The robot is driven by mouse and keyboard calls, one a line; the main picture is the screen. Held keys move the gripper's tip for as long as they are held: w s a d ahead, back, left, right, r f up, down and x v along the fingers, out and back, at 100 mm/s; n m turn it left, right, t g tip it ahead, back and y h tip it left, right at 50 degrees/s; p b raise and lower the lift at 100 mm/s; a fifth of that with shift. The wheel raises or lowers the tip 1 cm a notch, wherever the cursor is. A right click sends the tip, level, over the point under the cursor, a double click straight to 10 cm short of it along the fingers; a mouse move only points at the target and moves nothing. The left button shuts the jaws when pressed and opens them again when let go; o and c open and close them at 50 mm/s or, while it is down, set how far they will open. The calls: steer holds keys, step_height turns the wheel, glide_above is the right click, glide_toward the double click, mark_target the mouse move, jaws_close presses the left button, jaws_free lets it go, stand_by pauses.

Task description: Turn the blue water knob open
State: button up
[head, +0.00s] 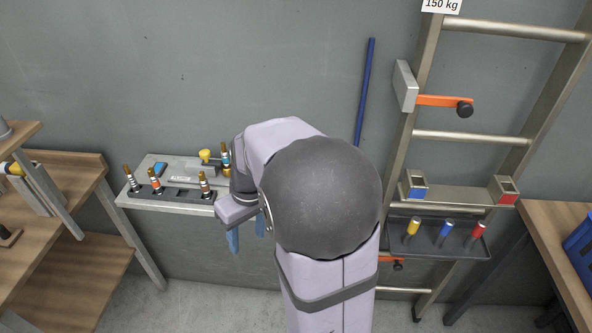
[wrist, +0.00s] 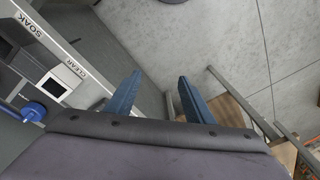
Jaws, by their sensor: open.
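In the head view the fingers (head: 246,232) hang below the right end of the shelf.
A grey shelf (head: 146,200) with several hose nozzles (head: 156,182) stands left of my arm. A ladder (head: 472,137) with an orange lever (head: 440,100) and a tray of coloured-handled pieces (head: 479,246) stands right. Workbenches flank both sides. Pale floor (wrist: 225,35) lies open ahead of the fingers.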

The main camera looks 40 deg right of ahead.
steer(key=shift+n+t, duration=0.4)
steer(key=shift+t, duration=0.5)
steer(key=w+d+r, duration=0.1)
steer(key=w+d, duration=0.1)
steer(key=d, duration=0.2)
steer(key=w+d+r, duration=0.1)
steer(key=w+d, duration=0.1)
steer(key=d, duration=0.2)
steer(key=w+d+r, duration=0.1)
steer(key=w+d, duration=0.1)
steer(key=d, duration=0.2)
steer(key=shift+w+d+r, duration=0.2)
steer(key=shift+d+r, duration=0.1)
steer(key=shift+r, duration=0.05)
steer(key=w+d+r+n+t, duration=0.1)
steer(key=d+r+t, duration=0.15)
steer(key=d, duration=0.85)
steer(key=shift+g, duration=0.55)
steer(key=shift+p+x, duration=0.4)
steer(key=shift+x, duration=2.95)
steer(key=shift+w+a+r, duration=0.1)
steer(key=shift+w+a, duration=0.05)
steer(key=shift+c, duration=0.6)
steer(key=c, duration=0.9)
